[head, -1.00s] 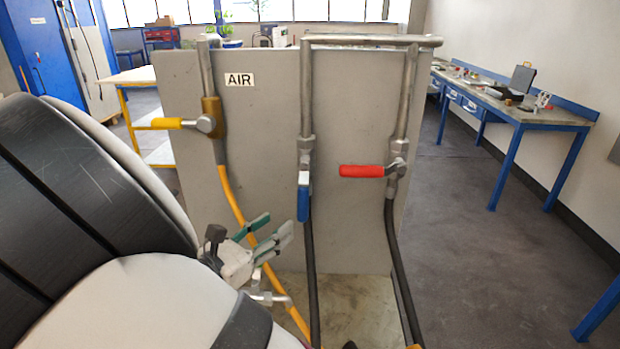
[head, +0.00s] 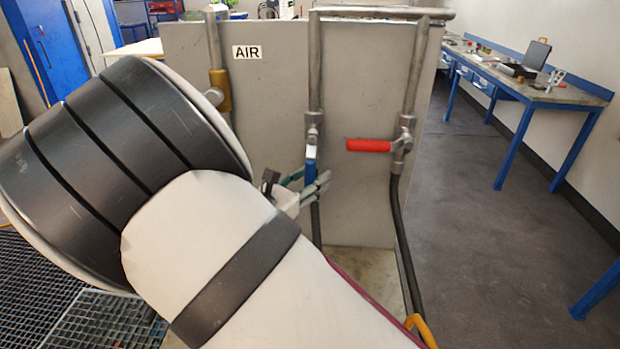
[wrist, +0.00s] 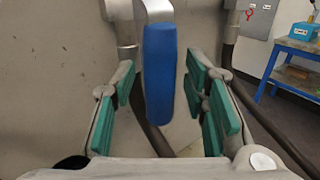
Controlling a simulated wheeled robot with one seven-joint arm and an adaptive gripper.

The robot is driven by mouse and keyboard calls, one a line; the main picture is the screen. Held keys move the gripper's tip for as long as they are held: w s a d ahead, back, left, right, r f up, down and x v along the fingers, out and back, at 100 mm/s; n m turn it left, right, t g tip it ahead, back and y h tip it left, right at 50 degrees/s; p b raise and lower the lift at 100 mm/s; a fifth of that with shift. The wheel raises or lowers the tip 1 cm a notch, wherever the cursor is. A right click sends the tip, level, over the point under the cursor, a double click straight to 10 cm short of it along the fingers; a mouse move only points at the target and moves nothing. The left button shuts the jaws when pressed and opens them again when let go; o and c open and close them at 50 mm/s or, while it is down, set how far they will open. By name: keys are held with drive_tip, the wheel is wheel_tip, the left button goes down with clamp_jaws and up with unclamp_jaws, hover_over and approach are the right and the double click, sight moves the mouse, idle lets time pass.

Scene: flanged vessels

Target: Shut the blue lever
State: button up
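The blue lever (head: 310,172) hangs straight down from its valve on the middle pipe, in line with the pipe, in front of the grey panel. In the wrist view the blue lever (wrist: 160,75) stands upright between my finger pads. My gripper (head: 309,184) is at the lower part of the lever, its fingers pointing towards the panel. In the wrist view my gripper (wrist: 162,95) is open, with green pads on either side of the lever and visible gaps to both. The fingers partly hide the lever's lower end in the head view.
The red lever (head: 369,145) sticks out level to the left from the right pipe. The left brass valve (head: 220,91) is partly in view; my arm hides its handle. Dark hoses hang below the valves. A workbench (head: 540,95) stands at the right, with clear floor before it.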

clamp_jaws()
drive_tip(key=shift+a, duration=0.2)
drive_tip(key=a+r+m+g+y+b, duration=0.3)
drive_tip(key=a+r+m+y+b, duration=0.3)
drive_tip(key=a+r+m+y, duration=0.2)
drive_tip(key=shift+w+r+m+y, duration=0.15)
drive_tip(key=shift+r+m+y, duration=0.25)
drive_tip(key=shift+m+y, duration=0.9)
drive_tip(key=shift+r+m+h, duration=0.1)
drive_tip(key=shift+m+h, duration=0.2)
drive_tip(key=shift+o, duration=0.8)
unclamp_jaws()
